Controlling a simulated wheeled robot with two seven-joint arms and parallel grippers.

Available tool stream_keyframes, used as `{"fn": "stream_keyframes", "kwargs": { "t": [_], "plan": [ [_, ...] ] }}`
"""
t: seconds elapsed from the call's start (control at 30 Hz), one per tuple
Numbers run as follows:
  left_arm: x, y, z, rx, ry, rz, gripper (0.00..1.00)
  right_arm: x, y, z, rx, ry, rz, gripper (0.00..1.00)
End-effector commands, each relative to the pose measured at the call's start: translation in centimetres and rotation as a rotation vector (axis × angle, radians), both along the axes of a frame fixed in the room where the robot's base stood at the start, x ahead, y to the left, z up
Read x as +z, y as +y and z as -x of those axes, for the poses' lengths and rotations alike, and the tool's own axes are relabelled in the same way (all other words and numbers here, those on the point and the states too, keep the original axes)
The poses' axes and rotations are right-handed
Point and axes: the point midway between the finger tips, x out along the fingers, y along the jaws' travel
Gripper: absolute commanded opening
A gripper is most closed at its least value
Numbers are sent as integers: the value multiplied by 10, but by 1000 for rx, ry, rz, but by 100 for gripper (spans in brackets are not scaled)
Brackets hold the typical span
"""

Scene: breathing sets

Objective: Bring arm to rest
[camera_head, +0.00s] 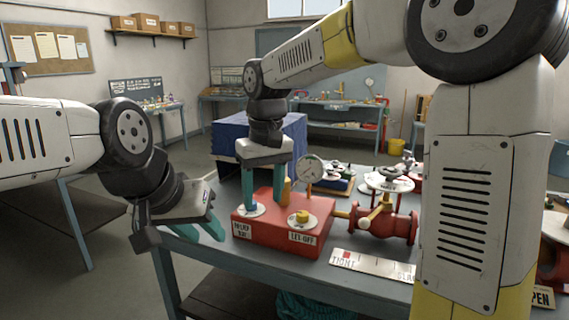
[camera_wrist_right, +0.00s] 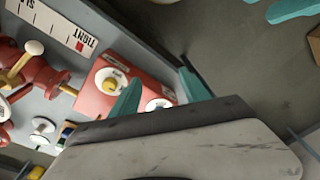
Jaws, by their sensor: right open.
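My right gripper (camera_head: 264,204) points down over the red box (camera_head: 272,248), its teal fingers apart. In the right wrist view the gripper (camera_wrist_right: 160,92) shows a white dial with a blue knob (camera_wrist_right: 158,104) in the gap between its fingers. In the head view the blue knob (camera_head: 252,208) is by the left fingertip; I cannot tell whether they touch. A yellow knob (camera_head: 302,216) on the box stands clear of the fingers. My left gripper (camera_head: 207,218) hangs left of the box, beyond the table edge, teal fingers apart and empty.
The red box stands on a grey-blue table (camera_head: 225,256). A pressure gauge (camera_head: 310,170) rises behind it. A red valve (camera_head: 388,222) with a white wheel and a TIGHT-marked plate (camera_head: 372,268) are to the right. Open floor lies left.

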Motion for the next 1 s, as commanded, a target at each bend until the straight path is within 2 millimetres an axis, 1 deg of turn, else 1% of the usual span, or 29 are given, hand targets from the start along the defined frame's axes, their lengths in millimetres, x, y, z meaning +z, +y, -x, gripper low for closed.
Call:
{"fn": "stream_keyframes", "kwargs": {
  "t": [0.03,0.17,0.27,0.37,0.4,0.5,0.6,0.7,0.8,1.0],
  "plan": [
    [0,0,0,0,0,0,36,4,-11,3,-18,-14,-13,54],
    [0,0,0,0,0,0,36,13,-38,13,-63,-51,-47,54],
    [0,0,0,0,0,0,36,18,-63,26,-108,-87,-80,54],
    [0,0,0,0,0,0,36,23,-95,44,-171,-141,-121,54],
    [0,0,0,0,0,0,36,23,-109,54,-201,-166,-140,54],
    [0,0,0,0,0,0,36,21,-140,80,-276,-235,-183,54],
    [0,0,0,0,0,0,36,15,-163,104,-343,-301,-219,54],
    [0,0,0,0,0,0,36,7,-177,122,-396,-353,-245,54],
    [0,0,0,0,0,0,36,1,-186,134,-431,-389,-260,54],
    [0,0,0,0,0,0,36,-4,-190,141,-450,-412,-268,54]
  ]
}}
